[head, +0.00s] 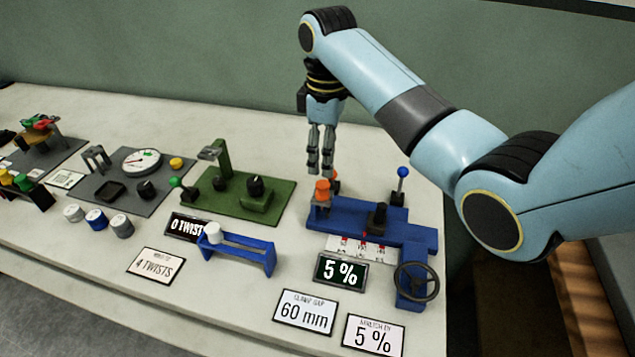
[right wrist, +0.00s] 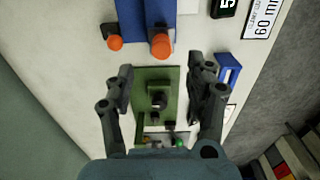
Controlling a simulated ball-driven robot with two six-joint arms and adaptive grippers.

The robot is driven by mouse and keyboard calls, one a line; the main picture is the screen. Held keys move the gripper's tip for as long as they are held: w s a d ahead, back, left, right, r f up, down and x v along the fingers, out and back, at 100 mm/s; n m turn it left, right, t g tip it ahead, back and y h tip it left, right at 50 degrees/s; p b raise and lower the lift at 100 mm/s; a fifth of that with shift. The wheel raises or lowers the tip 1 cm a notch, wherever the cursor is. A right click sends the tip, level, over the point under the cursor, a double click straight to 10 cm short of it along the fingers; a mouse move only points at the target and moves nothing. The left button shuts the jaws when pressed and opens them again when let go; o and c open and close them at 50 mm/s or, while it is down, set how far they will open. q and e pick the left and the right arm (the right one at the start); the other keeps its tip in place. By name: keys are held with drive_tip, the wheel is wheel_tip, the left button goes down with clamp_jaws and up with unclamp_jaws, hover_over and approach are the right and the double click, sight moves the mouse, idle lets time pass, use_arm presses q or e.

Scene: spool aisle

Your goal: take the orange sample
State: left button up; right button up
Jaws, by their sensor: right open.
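The orange sample (head: 322,191) looks like a short orange cylinder standing at the left end of the blue device (head: 350,217). It also shows at the top of the right wrist view (right wrist: 161,46), on the blue base. A second, rounder orange piece (right wrist: 115,43) is beside it there; in the head view it is mostly hidden behind my fingers. My right gripper (head: 321,172) points down just above and behind the sample, fingers apart and empty. In the right wrist view, its open fingers (right wrist: 160,72) flank the green device, with the sample beyond the tips. My left gripper is not in view.
A blue-knobbed lever (head: 402,180) and a handwheel (head: 417,281) stand on the blue device's right side. A green device (head: 240,197) is to its left. A blue stand (head: 240,251) with a white cap and several sign cards are in front. Bare bench lies behind the devices.

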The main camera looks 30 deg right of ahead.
sight(323, 184)
drive_tip(key=shift+f, duration=1.1)
drive_tip(key=shift+w+f, duration=0.1)
drive_tip(key=shift+f, duration=0.25)
drive_tip(key=f, duration=0.4)
drive_tip(key=shift+a+f+p, duration=0.25)
drive_tip(key=shift+p, duration=0.1)
drive_tip(key=shift+f, duration=0.15)
drive_tip(key=c, duration=0.4)
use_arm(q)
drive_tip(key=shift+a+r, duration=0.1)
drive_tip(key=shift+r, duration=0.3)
use_arm(e)
drive_tip(key=c, duration=0.7)
